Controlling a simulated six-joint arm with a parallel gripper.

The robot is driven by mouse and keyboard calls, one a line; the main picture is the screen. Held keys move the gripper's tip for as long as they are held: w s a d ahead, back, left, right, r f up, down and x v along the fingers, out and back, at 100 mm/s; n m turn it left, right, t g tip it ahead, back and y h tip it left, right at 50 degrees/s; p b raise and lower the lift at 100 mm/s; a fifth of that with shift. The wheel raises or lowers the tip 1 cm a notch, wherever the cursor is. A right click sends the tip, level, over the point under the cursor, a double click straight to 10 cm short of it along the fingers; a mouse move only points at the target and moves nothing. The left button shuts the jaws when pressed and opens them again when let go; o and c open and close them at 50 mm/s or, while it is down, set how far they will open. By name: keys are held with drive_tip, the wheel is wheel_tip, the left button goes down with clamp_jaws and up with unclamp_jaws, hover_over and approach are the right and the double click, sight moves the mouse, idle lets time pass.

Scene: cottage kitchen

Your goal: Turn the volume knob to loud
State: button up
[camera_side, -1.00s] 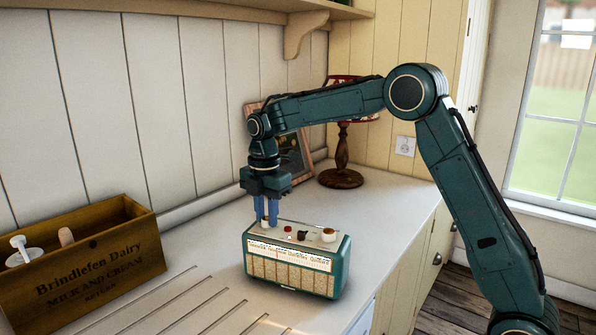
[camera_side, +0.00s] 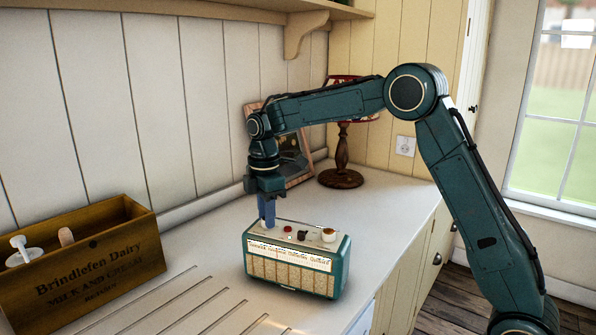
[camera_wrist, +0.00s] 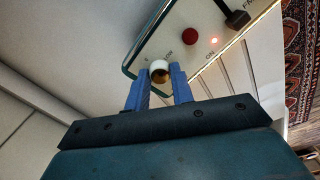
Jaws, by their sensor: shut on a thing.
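The radio (camera_side: 341,262) is a teal box with a cream lettered dial and a woven front, standing on the counter. A small white and brass knob (camera_wrist: 159,68) sits at one end of its top, with small lettering beside it. My gripper (camera_side: 267,223) points down over the left end of the radio's top. In the wrist view my gripper (camera_wrist: 160,76) has its two blue fingers on either side of this knob, shut on it. In the side view the fingers hide the knob. I cannot read which setting it points to.
On the radio's top are a red button (camera_wrist: 189,36), a lit red lamp (camera_wrist: 213,41), a dark lever (camera_wrist: 236,18) and another cream knob (camera_side: 328,235). A wooden crate (camera_side: 95,265) stands left; a lamp (camera_side: 341,175) and picture frame (camera_side: 300,168) stand behind.

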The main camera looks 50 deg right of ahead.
drive_tip(key=m, duration=1.3)
drive_tip(key=shift+m, duration=0.3)
drive_tip(key=m, duration=1.3)
drive_tip(key=shift+m, duration=0.3)
drive_tip(key=o, duration=1)
drive_tip(key=shift+r, duration=0.1)
